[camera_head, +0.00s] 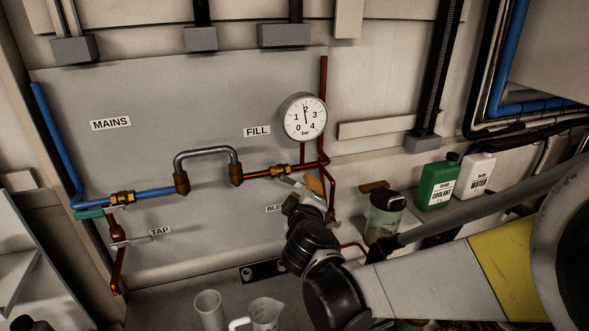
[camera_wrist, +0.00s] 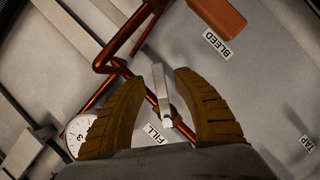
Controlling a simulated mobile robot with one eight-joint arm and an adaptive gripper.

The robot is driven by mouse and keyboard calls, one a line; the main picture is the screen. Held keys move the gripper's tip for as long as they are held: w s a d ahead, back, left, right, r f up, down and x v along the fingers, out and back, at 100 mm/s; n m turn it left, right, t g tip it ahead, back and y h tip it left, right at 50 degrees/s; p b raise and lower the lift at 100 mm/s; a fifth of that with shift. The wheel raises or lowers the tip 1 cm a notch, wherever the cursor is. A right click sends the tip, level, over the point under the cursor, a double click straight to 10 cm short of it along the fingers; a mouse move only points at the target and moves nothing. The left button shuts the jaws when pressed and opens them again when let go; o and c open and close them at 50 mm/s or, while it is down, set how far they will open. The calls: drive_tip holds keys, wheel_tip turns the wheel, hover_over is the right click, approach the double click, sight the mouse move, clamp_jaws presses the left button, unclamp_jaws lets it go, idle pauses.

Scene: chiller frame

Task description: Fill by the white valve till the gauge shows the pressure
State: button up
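The white valve lever (camera_wrist: 161,92) by the FILL label (camera_wrist: 154,134) stands between the two brown fingers of my gripper (camera_wrist: 165,85) in the wrist view. The fingers are open, with a gap on each side of the lever. In the head view my gripper (camera_head: 312,190) is at the copper pipe below the gauge and partly hides the white valve (camera_head: 288,181). The round white gauge (camera_head: 304,118) reads 0 to 4 bar, and its needle points nearly straight up, close to 2. In the wrist view only part of the gauge (camera_wrist: 79,136) shows.
An orange-red handle (camera_wrist: 220,14) is near the BLEED label (camera_wrist: 217,44). At left are a teal mains lever (camera_head: 90,213) and a tap with a pale lever (camera_head: 152,236). A green coolant bottle (camera_head: 438,184), a white water bottle (camera_head: 473,178) and jugs (camera_head: 265,312) stand nearby.

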drive_tip(key=shift+x, duration=0.9)
clamp_jaws()
